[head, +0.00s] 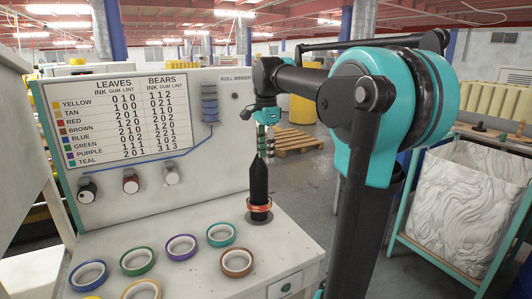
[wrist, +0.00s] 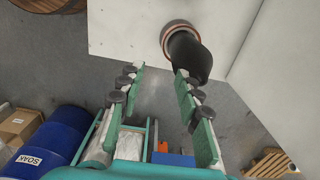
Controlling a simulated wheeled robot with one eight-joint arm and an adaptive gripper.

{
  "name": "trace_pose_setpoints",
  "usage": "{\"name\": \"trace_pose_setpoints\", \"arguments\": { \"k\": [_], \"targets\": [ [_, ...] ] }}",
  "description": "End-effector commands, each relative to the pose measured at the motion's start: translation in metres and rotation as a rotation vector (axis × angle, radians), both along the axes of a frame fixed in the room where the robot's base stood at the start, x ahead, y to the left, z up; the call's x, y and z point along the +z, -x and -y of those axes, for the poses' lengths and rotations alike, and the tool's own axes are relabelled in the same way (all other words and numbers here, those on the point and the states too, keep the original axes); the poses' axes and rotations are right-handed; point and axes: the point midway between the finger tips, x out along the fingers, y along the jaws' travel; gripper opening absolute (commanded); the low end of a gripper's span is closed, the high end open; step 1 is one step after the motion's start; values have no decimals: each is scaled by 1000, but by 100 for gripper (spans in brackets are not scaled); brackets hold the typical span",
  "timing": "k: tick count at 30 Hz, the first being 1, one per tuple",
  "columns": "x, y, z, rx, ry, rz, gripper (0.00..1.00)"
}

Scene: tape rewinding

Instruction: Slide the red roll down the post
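The red roll (head: 259,206) is around the black post (head: 258,180), low down near the dark base disc. I cannot tell whether it touches the disc. In the wrist view a reddish ring (wrist: 180,25) shows around the foot of the post (wrist: 188,55). My gripper (head: 266,150) is above the post, close to its pointed tip. In the wrist view my gripper (wrist: 160,95) has its two green-padded fingers wide apart, with nothing held between them. The post leans into view near the right finger.
Several other rolls lie flat on the white bench, among them a teal roll (head: 221,234), a brown roll (head: 236,262) and a purple roll (head: 181,247). A panel with a chart (head: 125,118) and knobs stands behind. A pallet (head: 297,141) is on the floor beyond.

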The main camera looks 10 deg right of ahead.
Motion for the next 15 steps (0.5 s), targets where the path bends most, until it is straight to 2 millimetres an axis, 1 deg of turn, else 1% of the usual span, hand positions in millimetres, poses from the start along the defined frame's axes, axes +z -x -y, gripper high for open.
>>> {"name": "trace_pose_setpoints", "arguments": {
  "k": [5,8,11,15],
  "targets": [
    [2,0,0,0,0,0,34],
    [9,0,0,0,0,0,34],
    [24,0,0,0,0,0,34],
    [52,0,0,0,0,0,34]
  ]
}}
